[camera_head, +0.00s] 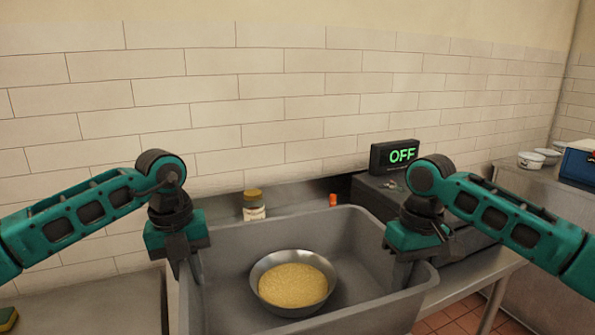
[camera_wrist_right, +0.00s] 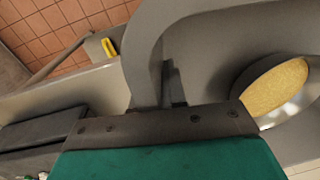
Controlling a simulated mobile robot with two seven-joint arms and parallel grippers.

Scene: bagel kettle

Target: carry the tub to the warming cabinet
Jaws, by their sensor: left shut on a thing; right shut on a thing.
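The grey tub (camera_head: 350,235) is in the middle of the head view, with a metal bowl (camera_head: 297,310) of yellow grains inside it. My left gripper (camera_head: 187,268) is shut on the tub's left wall. My right gripper (camera_head: 402,270) is shut on the tub's right wall. In the right wrist view the tub's rim (camera_wrist_right: 145,45) passes by the fingers (camera_wrist_right: 172,88), and the bowl's yellow contents (camera_wrist_right: 275,85) show at the right. A dark box with a green "OFF" display (camera_head: 400,155) stands behind the tub at the right. I cannot tell if it belongs to the warming cabinet.
A jar with a tan lid (camera_head: 254,205) and a small orange-topped item (camera_head: 332,200) stand behind the tub. A steel counter (camera_head: 545,185) at the right holds white containers (camera_head: 531,160) and a blue box (camera_head: 579,163). Tiled floor (camera_head: 465,320) shows at the lower right.

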